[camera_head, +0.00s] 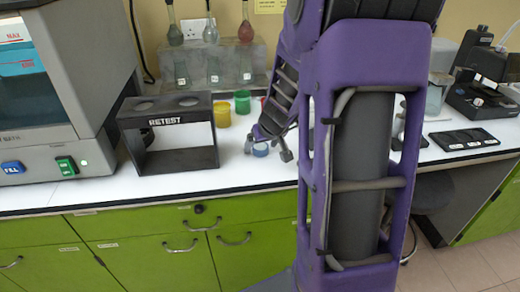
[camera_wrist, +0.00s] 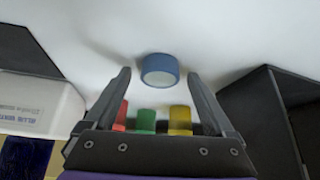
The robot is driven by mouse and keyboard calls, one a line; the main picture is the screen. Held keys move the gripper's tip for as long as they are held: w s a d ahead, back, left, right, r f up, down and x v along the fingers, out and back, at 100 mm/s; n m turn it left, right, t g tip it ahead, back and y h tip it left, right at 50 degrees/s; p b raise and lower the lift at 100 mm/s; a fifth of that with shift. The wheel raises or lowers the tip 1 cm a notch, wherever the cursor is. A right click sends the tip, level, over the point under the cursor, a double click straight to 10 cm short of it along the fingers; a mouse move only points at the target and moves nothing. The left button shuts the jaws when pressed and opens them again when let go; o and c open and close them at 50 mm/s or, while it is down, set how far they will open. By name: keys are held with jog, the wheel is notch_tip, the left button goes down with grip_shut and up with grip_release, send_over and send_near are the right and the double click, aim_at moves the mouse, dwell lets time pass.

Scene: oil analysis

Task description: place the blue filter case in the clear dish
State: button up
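The blue filter case (camera_head: 261,150) is a small, round, short piece on the white bench, right of the RETEST rack. In the wrist view the blue case (camera_wrist: 160,71) lies centred ahead of my gripper (camera_wrist: 159,78), near its tips. My gripper (camera_head: 268,151) is open, with a finger on either side of the case in the head view; no contact shows. I cannot make out the clear dish in either view; my arm hides part of the bench.
The black RETEST rack (camera_head: 168,158) stands left of the case. Yellow (camera_head: 222,115), green (camera_head: 242,101) and red (camera_wrist: 121,117) containers stand behind it. Flasks (camera_head: 245,68) stand at the wall. A black tray (camera_head: 464,139) lies at right. The bench front is clear.

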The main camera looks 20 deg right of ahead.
aim_at(262, 148)
grip_shut()
notch_tip(262, 148, up, 10)
jog(key=p, duration=0.4)
jog(key=shift+p, duration=0.4)
